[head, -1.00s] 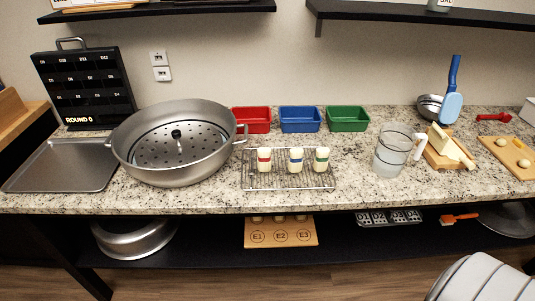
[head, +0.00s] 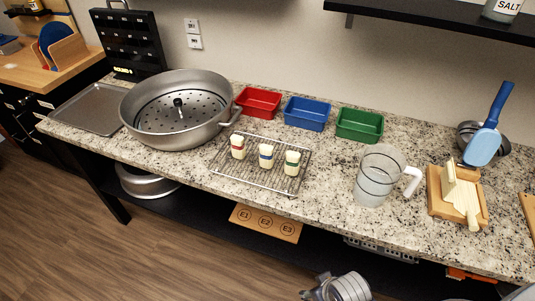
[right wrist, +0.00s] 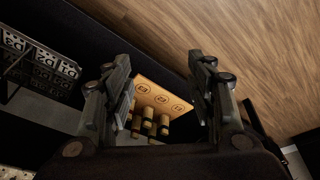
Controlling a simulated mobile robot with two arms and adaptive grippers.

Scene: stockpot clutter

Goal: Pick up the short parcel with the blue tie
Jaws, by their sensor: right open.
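Three small cream parcels stand upright on a wire rack (head: 289,190) on the counter: one with a red tie (head: 238,147), one with a blue tie (head: 266,155), one with a green tie (head: 292,162). They look about equal in height. Several tan cylinders (right wrist: 148,117) stand by a wooden board (right wrist: 165,96) on the lower shelf in the right wrist view; their band colours are too dark to tell. My right gripper (right wrist: 160,72) is open and empty, its fingers either side of that board in view. It also shows low in the head view (head: 318,287), below the counter. My left gripper is out of view.
A steel pot with a perforated insert (head: 150,128) stands left of the rack. Red (head: 259,115), blue (head: 306,126) and green (head: 359,138) bins stand behind it. A clear jug (head: 371,190) stands to the right. The counter edge overhangs the dark lower shelf.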

